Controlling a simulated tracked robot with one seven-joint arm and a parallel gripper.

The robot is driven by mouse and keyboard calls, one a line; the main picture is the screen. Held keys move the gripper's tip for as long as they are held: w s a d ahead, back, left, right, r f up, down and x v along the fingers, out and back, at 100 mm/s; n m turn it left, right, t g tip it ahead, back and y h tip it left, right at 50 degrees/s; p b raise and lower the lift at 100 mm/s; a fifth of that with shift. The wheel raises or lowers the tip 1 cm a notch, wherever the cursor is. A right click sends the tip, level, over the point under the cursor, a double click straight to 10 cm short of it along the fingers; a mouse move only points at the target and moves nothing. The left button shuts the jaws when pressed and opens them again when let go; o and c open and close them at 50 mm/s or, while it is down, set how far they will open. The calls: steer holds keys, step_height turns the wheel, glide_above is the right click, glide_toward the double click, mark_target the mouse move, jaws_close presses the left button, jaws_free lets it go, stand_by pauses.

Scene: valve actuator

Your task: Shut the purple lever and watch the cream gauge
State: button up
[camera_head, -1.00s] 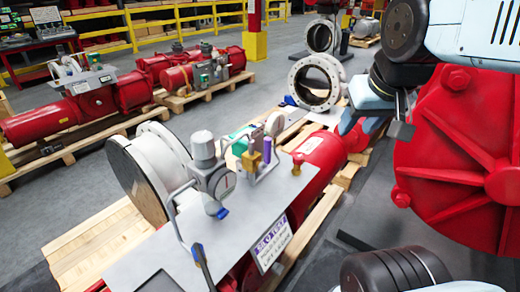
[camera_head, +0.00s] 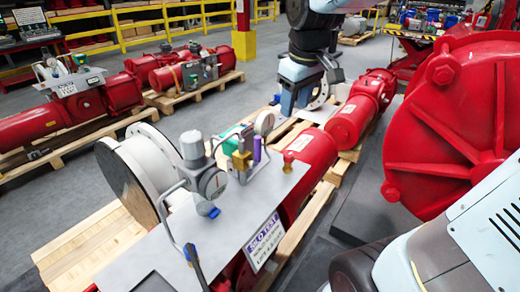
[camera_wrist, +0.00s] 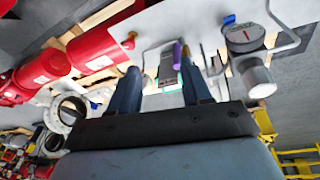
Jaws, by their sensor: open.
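The purple lever (camera_head: 257,149) stands upright beside a brass fitting (camera_head: 241,160) on the grey panel (camera_head: 170,240). In the wrist view the purple lever (camera_wrist: 177,55) shows between my fingers, nearer the right one. A pale round gauge (camera_head: 264,123), perhaps the cream one, sits behind the lever; its face is not readable. A grey-rimmed gauge (camera_head: 212,183) stands at the front; in the wrist view this gauge (camera_wrist: 245,37) shows a red needle. My gripper (camera_head: 295,104) is open and empty, beyond and right of the lever, apart from it. Its fingers (camera_wrist: 160,80) point toward the panel.
A grey regulator (camera_head: 192,146) and bent tubing stand left of the lever. A green box (camera_head: 228,138) is behind. Red cylinders (camera_head: 345,120) extend right, and a large red flanged body (camera_head: 450,130) stands at far right.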

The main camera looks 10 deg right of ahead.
mark_target(258, 161)
steer(key=w+a+f+n+g, duration=0.1)
steer(key=w+a+f, duration=0.1)
steer(key=w, duration=0.1)
steer(key=w+a+f+n, duration=0.2)
steer(key=w, duration=0.1)
steer(key=w+a+f+n+g, duration=0.1)
steer(key=w+a+n, duration=0.1)
steer(key=w, duration=0.1)
steer(key=shift+w+a+f+g, duration=0.1)
steer(key=shift+a+f+g, duration=0.2)
steer(key=shift+a+f, duration=0.1)
steer(key=shift+w+a+f+n, duration=0.25)
steer(key=shift+w+f+n, duration=0.1)
steer(key=shift+f+n, duration=0.05)
step_height(258, 161, down, 14)
steer(key=shift+r, duration=0.15)
steer(key=shift+c, duration=0.5)
jaws_close()
